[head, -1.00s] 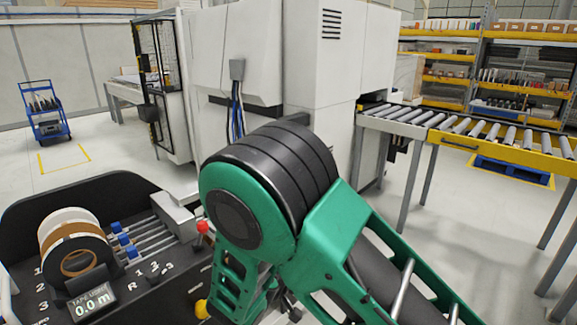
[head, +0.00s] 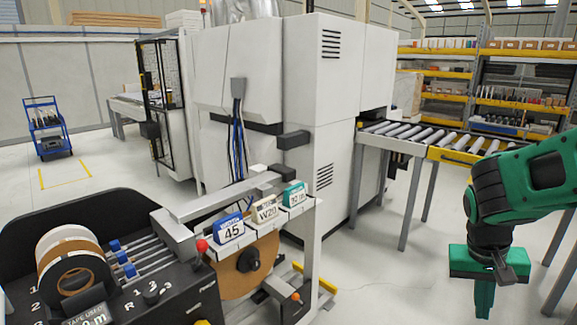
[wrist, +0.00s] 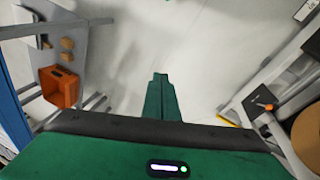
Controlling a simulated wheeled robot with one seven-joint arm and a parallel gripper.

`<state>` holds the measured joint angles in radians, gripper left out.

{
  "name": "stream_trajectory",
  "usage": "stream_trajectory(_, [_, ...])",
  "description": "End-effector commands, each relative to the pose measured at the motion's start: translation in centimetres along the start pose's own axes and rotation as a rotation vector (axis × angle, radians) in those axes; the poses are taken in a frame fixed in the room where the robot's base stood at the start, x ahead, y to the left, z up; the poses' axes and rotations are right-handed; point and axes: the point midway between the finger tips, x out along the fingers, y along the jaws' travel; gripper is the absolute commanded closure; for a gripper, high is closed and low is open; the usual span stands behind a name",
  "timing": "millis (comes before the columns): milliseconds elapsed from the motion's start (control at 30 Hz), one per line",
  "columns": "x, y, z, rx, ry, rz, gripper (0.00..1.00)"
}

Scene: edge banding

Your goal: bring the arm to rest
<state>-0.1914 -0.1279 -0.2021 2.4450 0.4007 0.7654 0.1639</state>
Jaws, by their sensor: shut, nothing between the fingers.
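My gripper (head: 484,300) hangs at the lower right of the head view, below the green and black arm, pointing down. It stands over open floor, to the right of the tape machine and in front of the roller conveyor. In the wrist view my gripper (wrist: 160,80) shows its green fingers closed together in the middle, with nothing between them and pale floor beyond.
The tape machine with its brown roll (head: 240,272) and tags stands left of my gripper. The roller conveyor (head: 440,140) and white machine (head: 300,110) are behind. An orange crate (wrist: 60,88) lies at left in the wrist view. Floor between is clear.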

Motion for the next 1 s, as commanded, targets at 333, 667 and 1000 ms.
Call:
stream_trajectory(333, [-2.7, 6.9, 9.2, 0.089, -0.114, -0.179, 1.0])
stream_trajectory(667, [-3.5, 7.9, 12.4, 0.096, -0.135, -0.235, 1.0])
stream_trajectory(1000, [-3.5, 7.9, 12.4, 0.095, -0.136, -0.234, 1.0])
